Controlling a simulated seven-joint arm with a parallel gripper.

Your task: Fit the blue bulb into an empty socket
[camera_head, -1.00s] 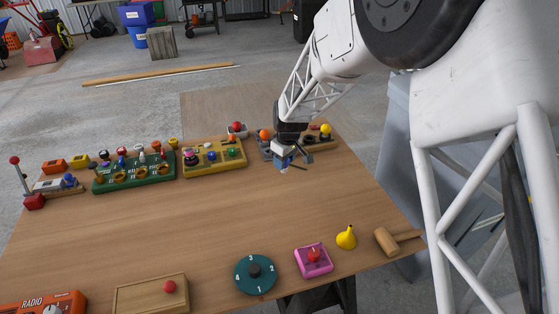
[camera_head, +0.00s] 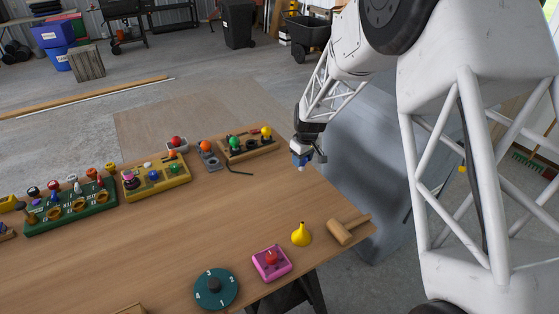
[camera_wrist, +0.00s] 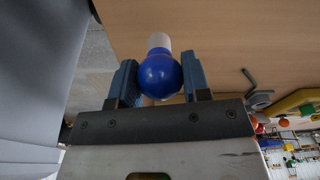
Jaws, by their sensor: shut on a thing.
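The blue bulb (camera_wrist: 160,78) is between the two blue fingers of my gripper (camera_wrist: 158,80) in the wrist view. Its white base points out away from the gripper. In the head view my gripper (camera_head: 302,158) hangs at the table's right edge, right of the socket board, with the bulb's small pale base pointing down. The wooden socket board (camera_head: 262,150) stands at the table's back right. It carries a green bulb (camera_head: 235,142) at the left and a yellow bulb (camera_head: 266,131) at the right. The spot between them shows no bulb, but the detail is too small to make out.
A grey device with an orange knob (camera_head: 206,147) stands left of the board, with a dark bent rod (camera_head: 238,171) in front. Further left are a yellow panel (camera_head: 158,180) and a green panel (camera_head: 70,208).

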